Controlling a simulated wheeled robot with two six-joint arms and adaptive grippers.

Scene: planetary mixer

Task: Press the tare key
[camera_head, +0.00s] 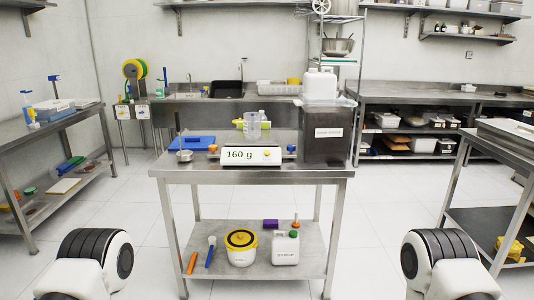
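A white scale (250,157) sits at the front of the steel table in the middle. Its display (238,155) reads "160 g". A small yellowish round spot (267,154) on the right of its front looks like a key; I cannot read any label on it. A clear beaker (253,127) stands at or just behind the scale; I cannot tell whether it rests on the pan. My two arms show only as white and black links at the lower left and lower right corners. Neither gripper is in view.
A dark bin (325,140) with a white jug (319,84) on top stands right of the scale. A blue tray (192,142) lies to the left. Small orange-topped items flank the scale. The steel table's (300,172) front edge faces open floor.

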